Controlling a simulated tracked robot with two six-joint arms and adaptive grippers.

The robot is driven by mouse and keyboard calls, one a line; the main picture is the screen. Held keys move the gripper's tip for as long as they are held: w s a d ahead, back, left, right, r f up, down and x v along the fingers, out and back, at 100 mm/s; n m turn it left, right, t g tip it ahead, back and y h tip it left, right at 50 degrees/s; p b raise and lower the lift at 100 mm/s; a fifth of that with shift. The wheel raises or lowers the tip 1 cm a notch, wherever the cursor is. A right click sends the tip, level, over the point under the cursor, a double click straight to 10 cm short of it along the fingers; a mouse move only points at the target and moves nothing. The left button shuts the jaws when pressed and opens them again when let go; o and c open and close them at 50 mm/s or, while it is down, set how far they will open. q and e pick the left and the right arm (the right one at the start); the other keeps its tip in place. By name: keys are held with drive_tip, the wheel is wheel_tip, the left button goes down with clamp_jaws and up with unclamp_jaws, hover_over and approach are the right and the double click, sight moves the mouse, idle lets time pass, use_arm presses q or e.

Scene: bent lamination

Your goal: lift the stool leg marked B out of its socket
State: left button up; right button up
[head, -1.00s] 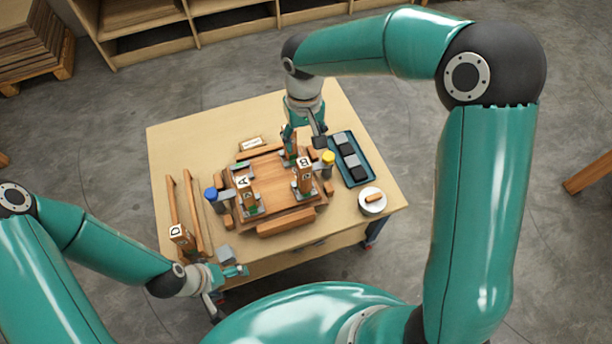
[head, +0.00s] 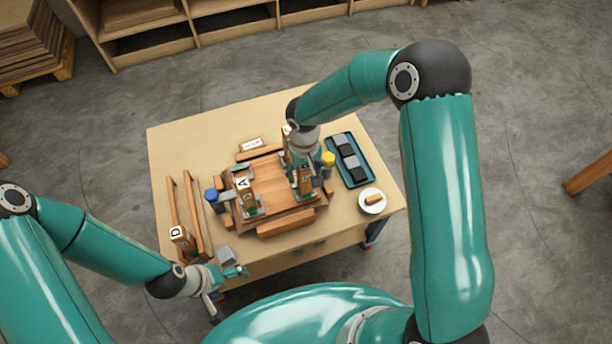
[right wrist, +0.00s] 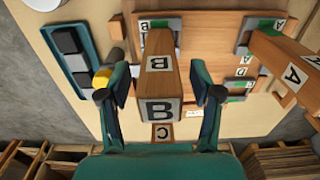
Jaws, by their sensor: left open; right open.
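The stool leg marked B (right wrist: 159,85) stands in its socket in the stool seat (head: 270,182), a wooden board on the table. In the right wrist view it rises between the two fingers of my right gripper (right wrist: 160,92), which is open and has a visible gap on its right side. In the head view my right gripper (head: 304,172) hides much of leg B. My left gripper (head: 226,287) is open and empty at the table's front left edge, away from the seat.
Leg A (head: 243,188) stands at the seat's left side. Blue-topped (head: 211,195) and yellow-topped (head: 328,159) clamps flank the seat. A blue tray (head: 349,160) and white dish (head: 372,201) lie right; a D-marked piece (head: 181,238) lies left.

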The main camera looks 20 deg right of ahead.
clamp_jaws()
idle(0.3)
